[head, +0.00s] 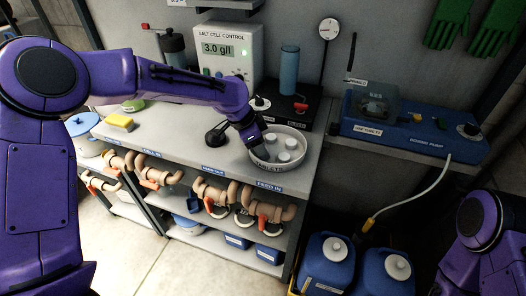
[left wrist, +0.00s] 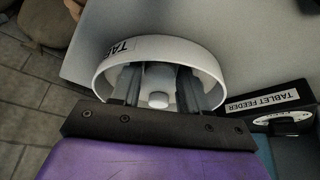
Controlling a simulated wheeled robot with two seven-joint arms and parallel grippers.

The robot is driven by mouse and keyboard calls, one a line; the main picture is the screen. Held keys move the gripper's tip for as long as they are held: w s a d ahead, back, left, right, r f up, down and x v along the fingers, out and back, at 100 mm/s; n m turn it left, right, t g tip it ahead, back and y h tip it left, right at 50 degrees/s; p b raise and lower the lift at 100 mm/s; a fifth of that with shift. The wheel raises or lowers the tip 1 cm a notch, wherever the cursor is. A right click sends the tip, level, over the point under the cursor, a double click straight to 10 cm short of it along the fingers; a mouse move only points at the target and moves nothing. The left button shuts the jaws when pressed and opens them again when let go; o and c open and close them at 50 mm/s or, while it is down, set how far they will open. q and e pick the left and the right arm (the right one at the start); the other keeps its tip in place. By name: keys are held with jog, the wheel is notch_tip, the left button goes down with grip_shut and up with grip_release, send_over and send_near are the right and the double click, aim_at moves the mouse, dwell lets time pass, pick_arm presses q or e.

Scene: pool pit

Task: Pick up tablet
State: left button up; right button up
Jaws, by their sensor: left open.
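Several white, short cylindrical tablets stand in a round white dish (head: 301,161) at the right end of the bench; one tablet (head: 284,157) is near its front. My left gripper (head: 259,152) points down at the left side of the dish, over its inside. In the left wrist view the open fingers (left wrist: 157,88) reach into the dish (left wrist: 207,62), with a white tablet (left wrist: 158,100) between them. A clear gap shows on both sides of it. The fingers hide part of the dish. My right gripper is out of view; only part of that arm shows.
A salt cell control box (head: 229,48) and a blue cylinder (head: 290,70) stand behind the dish. A black tablet feeder (left wrist: 265,103) is close by. A yellow sponge (head: 120,121) lies at left. Pipes with orange valves run below the bench edge. A dosing pump (head: 415,130) sits at right.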

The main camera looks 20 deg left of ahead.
pick_arm(q)
jog(key=c, duration=0.7)
jog(key=shift+o, duration=0.2)
